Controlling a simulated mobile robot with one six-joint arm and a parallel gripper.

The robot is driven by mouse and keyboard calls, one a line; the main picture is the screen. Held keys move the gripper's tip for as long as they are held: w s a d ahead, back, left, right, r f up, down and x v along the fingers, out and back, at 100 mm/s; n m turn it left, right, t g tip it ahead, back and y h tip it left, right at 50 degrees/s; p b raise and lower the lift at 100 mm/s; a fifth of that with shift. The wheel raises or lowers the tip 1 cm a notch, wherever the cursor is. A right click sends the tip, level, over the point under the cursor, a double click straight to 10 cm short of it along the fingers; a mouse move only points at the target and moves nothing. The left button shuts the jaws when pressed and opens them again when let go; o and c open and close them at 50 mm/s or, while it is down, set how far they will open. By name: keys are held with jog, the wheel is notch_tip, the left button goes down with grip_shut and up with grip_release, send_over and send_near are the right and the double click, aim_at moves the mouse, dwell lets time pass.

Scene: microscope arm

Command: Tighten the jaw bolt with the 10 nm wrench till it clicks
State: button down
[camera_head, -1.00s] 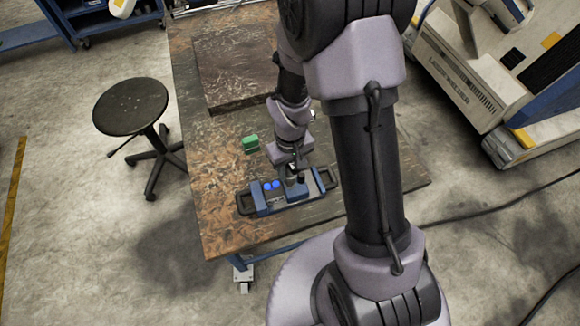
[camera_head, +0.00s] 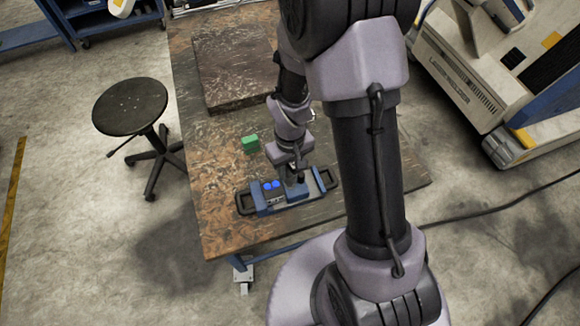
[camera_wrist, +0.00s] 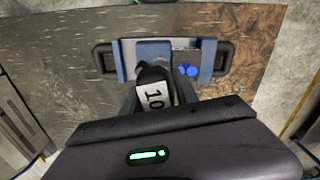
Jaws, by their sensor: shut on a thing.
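A dark wrench (camera_wrist: 156,85) with a white label reading "10" is held in my gripper (camera_wrist: 160,98), whose jaws are shut on it in the wrist view. In the head view my gripper (camera_head: 292,172) is over the right half of a blue fixture with black side handles (camera_head: 262,203); the fixture also shows in the wrist view (camera_wrist: 207,62). Two blue round knobs (camera_wrist: 187,70) sit on the fixture beside the wrench. The jaw bolt and the wrench's lower end are hidden, so I cannot tell whether they touch.
The fixture lies on a worn workbench (camera_head: 215,215) near its front edge. A green block (camera_head: 250,142) lies behind the fixture, and a dark plate (camera_head: 232,70) lies at the back. A black stool (camera_head: 130,107) stands left of the bench. A large machine (camera_head: 470,85) stands to the right.

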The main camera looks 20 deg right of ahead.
jog(key=shift+f+b, duration=1.3)
jog(key=shift+f, duration=0.05)
jog(key=shift+m+b, duration=0.85)
jog(key=shift+m, duration=1.15)
jog(key=shift+m+b, duration=0.35)
jog(key=shift+m, duration=0.05)
jog(key=shift+m+b, duration=0.6)
jog(key=shift+m, duration=1)
